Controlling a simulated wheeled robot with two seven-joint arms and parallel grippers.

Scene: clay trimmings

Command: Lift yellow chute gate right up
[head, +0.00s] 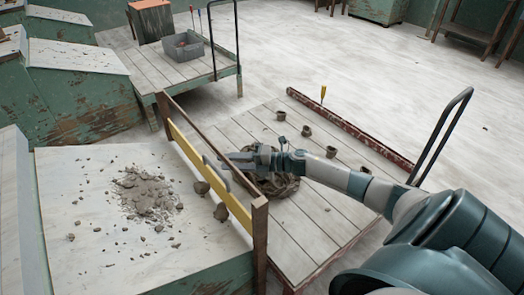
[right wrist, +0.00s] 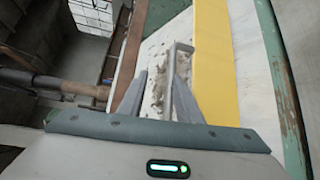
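The yellow chute gate (head: 236,207) is a long board between wooden posts along the right edge of the pale worktop. It also shows in the right wrist view (right wrist: 217,65). A grey handle (right wrist: 181,46) stands at the gate's side, ahead of my right fingers. My right gripper (head: 229,160) reaches across the brown top rail to the gate's middle. In the right wrist view its fingers (right wrist: 157,92) are apart, with the handle's near part seen between them; contact is unclear. My left gripper is out of view.
Crumbled clay (head: 148,194) lies on the worktop (head: 75,255); clay lumps (head: 201,187) sit by the gate. A low slatted cart (head: 318,235) with several small pots stands right, its black handle (head: 443,135) near my arm. Another cart (head: 170,72) carries a grey bin (head: 183,46).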

